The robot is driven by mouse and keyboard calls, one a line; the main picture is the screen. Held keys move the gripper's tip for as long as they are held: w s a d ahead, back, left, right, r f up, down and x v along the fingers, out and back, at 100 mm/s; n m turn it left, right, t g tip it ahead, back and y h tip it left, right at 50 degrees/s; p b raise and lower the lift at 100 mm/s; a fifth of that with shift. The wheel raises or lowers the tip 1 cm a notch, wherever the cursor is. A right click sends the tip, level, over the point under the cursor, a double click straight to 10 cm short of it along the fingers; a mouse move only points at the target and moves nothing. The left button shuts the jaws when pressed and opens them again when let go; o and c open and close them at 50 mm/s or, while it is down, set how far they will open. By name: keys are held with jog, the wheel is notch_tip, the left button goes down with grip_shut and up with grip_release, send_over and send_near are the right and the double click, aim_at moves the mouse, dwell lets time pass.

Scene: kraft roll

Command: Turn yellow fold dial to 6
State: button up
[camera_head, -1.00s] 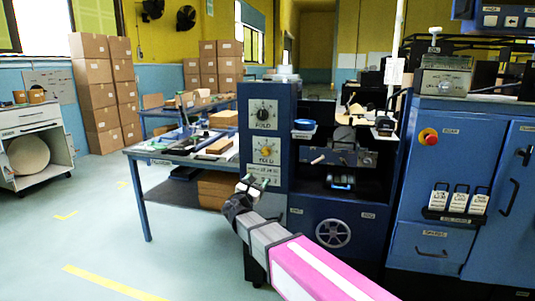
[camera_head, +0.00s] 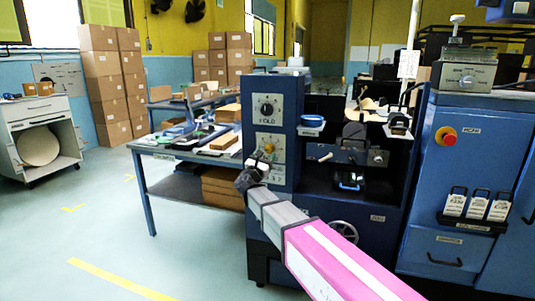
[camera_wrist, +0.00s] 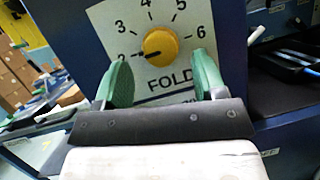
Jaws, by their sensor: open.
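The yellow fold dial (camera_wrist: 160,46) is a round knob on a white plate marked FOLD, with numbers around it. Its dark pointer points left and slightly down, beside a partly hidden number that looks like 2. The 6 (camera_wrist: 201,31) is at the upper right. The dial (camera_head: 269,147) also shows on the blue machine in the head view. My gripper (camera_wrist: 162,62) is open, its green fingers apart on either side of the dial's lower part in the wrist view. I cannot tell whether they touch the plate. My gripper (camera_head: 260,163) shows just below the dial in the head view.
A black dial (camera_head: 267,105) sits above the yellow one on the same panel. A work table (camera_head: 165,154) with boxes and tools stands left of the panel. A blue cabinet (camera_head: 470,150) with a red button stands right. Floor at the left is clear.

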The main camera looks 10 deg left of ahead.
aim_at(269, 149)
jog(key=shift+x, duration=1.35)
jog(key=c, duration=0.9)
